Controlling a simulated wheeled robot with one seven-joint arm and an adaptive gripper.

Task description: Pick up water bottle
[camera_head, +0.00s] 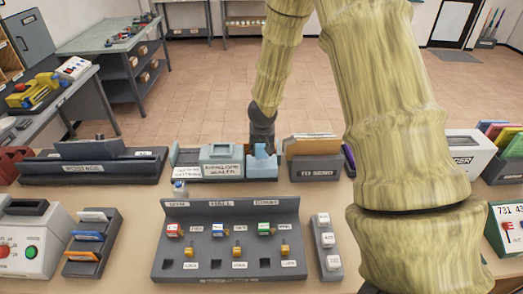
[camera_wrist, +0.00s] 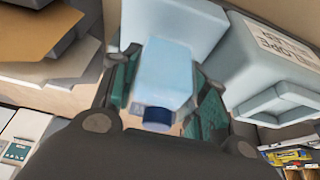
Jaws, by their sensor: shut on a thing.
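The water bottle (camera_wrist: 167,75) is pale blue with a dark blue cap and shows in the wrist view between the two teal-padded fingers. My gripper (camera_wrist: 163,90) is shut on it, with one finger on each side. In the head view my gripper (camera_head: 262,138) is at the back of the table, between the envelope sealer (camera_head: 222,162) and the "to send" box (camera_head: 316,168). A light blue block (camera_head: 262,166) stands just below it there. I cannot clearly tell the bottle apart from this block in the head view.
A grey panel (camera_head: 230,203) with several coloured switches lies in front. A small blue-and-white item (camera_head: 180,188) stands at its left back corner. The postage tray (camera_head: 95,167) is at the left. My arm hides part of the table's right side.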

